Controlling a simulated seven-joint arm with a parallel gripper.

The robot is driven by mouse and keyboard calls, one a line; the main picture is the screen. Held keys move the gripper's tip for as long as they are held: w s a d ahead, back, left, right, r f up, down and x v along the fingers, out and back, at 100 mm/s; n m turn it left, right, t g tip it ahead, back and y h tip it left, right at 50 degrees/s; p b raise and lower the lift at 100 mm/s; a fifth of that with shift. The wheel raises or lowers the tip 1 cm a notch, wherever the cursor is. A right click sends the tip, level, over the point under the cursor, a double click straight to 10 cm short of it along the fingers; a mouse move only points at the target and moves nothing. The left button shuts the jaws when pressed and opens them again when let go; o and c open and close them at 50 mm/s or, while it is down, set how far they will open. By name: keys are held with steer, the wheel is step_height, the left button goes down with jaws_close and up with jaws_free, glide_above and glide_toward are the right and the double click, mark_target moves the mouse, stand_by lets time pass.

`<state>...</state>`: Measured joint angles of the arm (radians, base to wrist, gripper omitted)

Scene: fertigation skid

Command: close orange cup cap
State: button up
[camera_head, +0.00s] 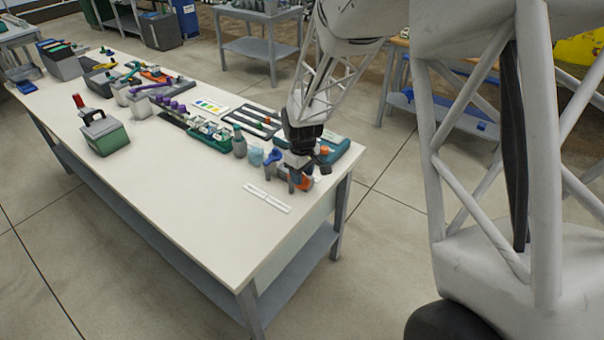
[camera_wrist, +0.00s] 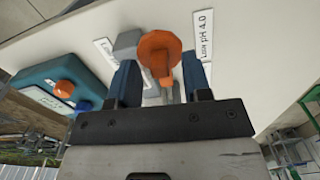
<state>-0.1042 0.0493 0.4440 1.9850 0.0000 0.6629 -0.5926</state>
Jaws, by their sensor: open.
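In the wrist view an orange cap (camera_wrist: 158,50), a round disc with a narrow tab, shows between the blue fingers of my gripper (camera_wrist: 160,68). The fingers are apart, one on each side of it, and I see no clear contact. A grey body (camera_wrist: 127,44) shows partly beside the cap; the rest of the cup is hidden. In the head view my gripper (camera_head: 301,178) is low over the near right end of the table, with a bit of orange (camera_head: 308,183) at its fingers. Whether the cap is seated cannot be told.
A teal box (camera_wrist: 52,72) with orange and blue knobs stands close to the gripper. A label reading "Low pH 4.0" (camera_wrist: 202,36) lies beside the cap. A blue-topped item (camera_head: 272,157) and a grey bottle (camera_head: 239,143) stand to the left. The table's front (camera_head: 205,205) is clear.

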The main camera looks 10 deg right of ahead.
steer(key=shift+f, duration=0.1)
steer(key=shift+c, duration=0.3)
jaws_close()
